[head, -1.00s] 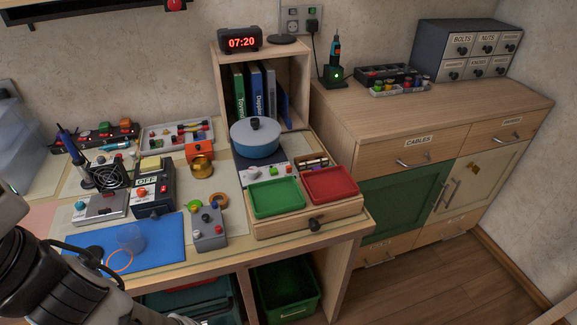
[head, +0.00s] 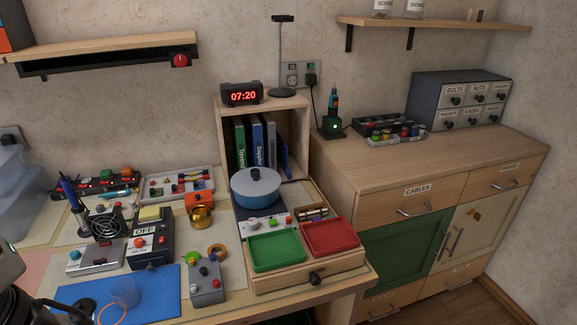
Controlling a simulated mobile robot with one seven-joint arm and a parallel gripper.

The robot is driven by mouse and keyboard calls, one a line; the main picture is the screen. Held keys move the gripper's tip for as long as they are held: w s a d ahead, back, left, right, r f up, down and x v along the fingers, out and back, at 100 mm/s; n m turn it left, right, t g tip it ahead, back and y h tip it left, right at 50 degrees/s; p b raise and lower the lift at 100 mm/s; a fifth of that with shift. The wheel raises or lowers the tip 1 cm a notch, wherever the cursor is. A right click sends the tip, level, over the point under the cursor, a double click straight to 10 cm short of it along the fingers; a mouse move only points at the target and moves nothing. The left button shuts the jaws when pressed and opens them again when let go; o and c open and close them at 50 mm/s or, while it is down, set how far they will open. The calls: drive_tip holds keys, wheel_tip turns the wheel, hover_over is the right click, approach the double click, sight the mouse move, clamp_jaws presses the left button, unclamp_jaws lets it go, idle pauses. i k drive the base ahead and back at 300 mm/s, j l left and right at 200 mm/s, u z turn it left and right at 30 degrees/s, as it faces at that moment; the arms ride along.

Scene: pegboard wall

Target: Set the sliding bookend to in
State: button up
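The sliding bookend (head: 285,160) seems to be the thin blue upright piece inside the open wooden cubby (head: 219,125), near its right wall. Several upright books (head: 256,143), with green, dark and blue spines, stand to its left. The bookend is small and partly in shadow, and the pot in front hides the bottom of the cubby, so I cannot tell whether it touches the last book. Part of my arm shows at the lower left edge, but my gripper's fingertips are not in view.
A blue lidded pot (head: 256,190) stands in front of the cubby. Green (head: 276,265) and red (head: 330,249) trays sit in front of it. A clock (head: 241,95) and a lamp (head: 282,92) are on top. A charger with a screwdriver (head: 332,127) stands to the right.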

sight(282, 149)
drive_tip(key=i+l, duration=0.1)
drive_tip(key=l, duration=0.25)
drive_tip(key=i+l, duration=0.15)
drive_tip(key=l, duration=0.15)
drive_tip(key=i+l, duration=0.1)
drive_tip(key=l, duration=0.25)
drive_tip(key=i+l, duration=0.15)
drive_tip(key=l, duration=0.15)
drive_tip(key=i+l, duration=0.1)
drive_tip(key=l, duration=0.25)
drive_tip(key=j+u, duration=0.05)
